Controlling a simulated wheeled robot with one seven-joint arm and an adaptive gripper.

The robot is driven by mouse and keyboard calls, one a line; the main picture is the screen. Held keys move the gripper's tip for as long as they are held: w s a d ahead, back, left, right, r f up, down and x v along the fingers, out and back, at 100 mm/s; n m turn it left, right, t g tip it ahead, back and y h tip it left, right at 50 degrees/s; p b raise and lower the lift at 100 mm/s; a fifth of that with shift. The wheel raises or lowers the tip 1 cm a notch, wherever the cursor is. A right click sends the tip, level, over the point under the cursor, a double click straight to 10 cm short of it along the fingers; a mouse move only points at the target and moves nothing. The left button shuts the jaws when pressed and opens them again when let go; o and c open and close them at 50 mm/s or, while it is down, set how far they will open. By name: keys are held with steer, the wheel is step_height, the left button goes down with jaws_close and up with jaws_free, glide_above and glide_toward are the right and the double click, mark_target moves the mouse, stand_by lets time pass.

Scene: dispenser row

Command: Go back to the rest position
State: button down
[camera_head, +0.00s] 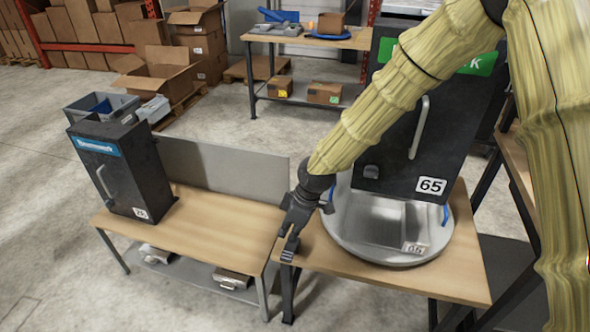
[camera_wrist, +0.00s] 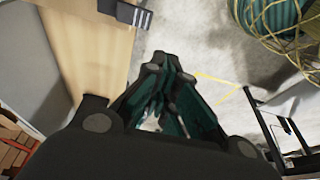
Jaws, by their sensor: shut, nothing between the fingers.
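My gripper (camera_head: 290,248) is shut and empty in the head view. It points down over the left edge of the right-hand table, beside the round grey base (camera_head: 345,228). Its closed fingers also show in the wrist view (camera_wrist: 165,108), with bare floor and a table edge behind them. My arm, in a yellowish sleeve, reaches in from the upper right and hides part of the dark dispenser marked 65 (camera_head: 398,185). I cannot tell how far the fingertips are from the table top.
A smaller dark dispenser (camera_head: 118,178) stands on the left table (camera_head: 215,225), with a grey panel (camera_head: 225,168) behind it. Cardboard boxes (camera_head: 160,85) and a workbench (camera_head: 300,42) stand farther back. Open concrete floor (camera_head: 45,230) lies at the left.

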steer(key=shift+f, duration=0.15)
steer(key=s+d+f+m, duration=0.5)
steer(key=s+d+f, duration=0.1)
steer(key=s+f, duration=0.25)
steer(key=s+d+f+m, duration=0.4)
steer(key=s+d+f, duration=0.2)
steer(key=s+f, duration=0.3)
steer(key=s+d+f+m+h, duration=0.1)
steer(key=s+d+f+m, duration=0.2)
steer(key=s+d, duration=0.4)
steer(key=s+d+f+m+h, duration=0.2)
steer(key=s+d+f+m, duration=0.1)
steer(key=s+d, duration=0.5)
steer(key=shift+s+f+m, duration=0.25)
steer(key=shift+s+m, duration=0.15)
steer(key=shift+m, duration=0.2)
